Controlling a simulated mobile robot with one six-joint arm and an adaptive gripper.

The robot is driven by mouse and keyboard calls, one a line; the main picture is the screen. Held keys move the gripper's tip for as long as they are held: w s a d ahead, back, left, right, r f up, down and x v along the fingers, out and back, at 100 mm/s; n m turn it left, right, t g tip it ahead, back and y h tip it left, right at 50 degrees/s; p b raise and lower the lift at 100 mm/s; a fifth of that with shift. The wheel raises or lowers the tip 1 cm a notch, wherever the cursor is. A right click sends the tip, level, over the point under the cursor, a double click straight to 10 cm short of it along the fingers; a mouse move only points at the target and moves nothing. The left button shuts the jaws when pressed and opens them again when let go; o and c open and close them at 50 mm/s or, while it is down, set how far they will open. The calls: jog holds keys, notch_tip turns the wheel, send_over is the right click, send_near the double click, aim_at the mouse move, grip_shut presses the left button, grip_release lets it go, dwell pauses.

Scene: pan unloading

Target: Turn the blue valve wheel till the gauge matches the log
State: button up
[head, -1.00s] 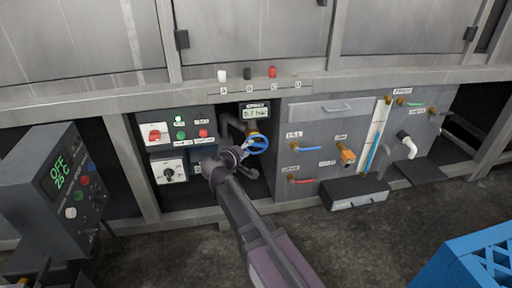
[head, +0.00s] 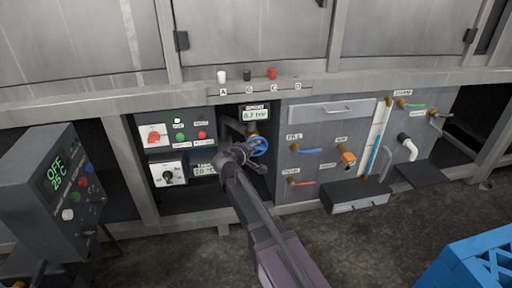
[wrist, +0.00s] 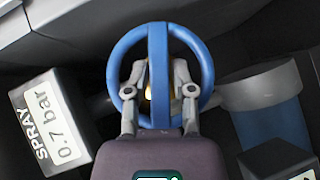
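The blue valve wheel (head: 259,147) is in the recess under the spray gauge. In the wrist view the wheel (wrist: 117,60) fills the top centre, with its spoke upright. My gripper (wrist: 160,72) has one finger on each side of that spoke, inside the rim, with small gaps seeming to show beside the spoke. Its tips are partly hard to make out. In the head view my gripper (head: 240,155) is just left of the wheel and covers part of it. The spray gauge (wrist: 50,118) reads 0.7 bar; it also shows in the head view (head: 256,114). I cannot make out a log.
A panel with a red switch (head: 152,136) and a dial (head: 168,175) is left of the wheel. A panel with coloured valve handles (head: 307,150) is to the right. A grey control box (head: 50,185) stands at the left, a blue crate (head: 470,262) at lower right.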

grip_shut()
jog(key=shift+f+b, duration=0.15)
jog(key=shift+b, duration=0.25)
jog(key=shift+f+n+t+h+b, duration=0.1)
jog(key=shift+n+t+h+b, duration=0.25)
jog(key=shift+b, duration=0.35)
jog(key=shift+r+n+t+h+b, duration=0.2)
jog(key=shift+n+t+h+b, duration=0.05)
jog(key=shift+n+b, duration=0.2)
jog(key=o, duration=0.6)
grip_release()
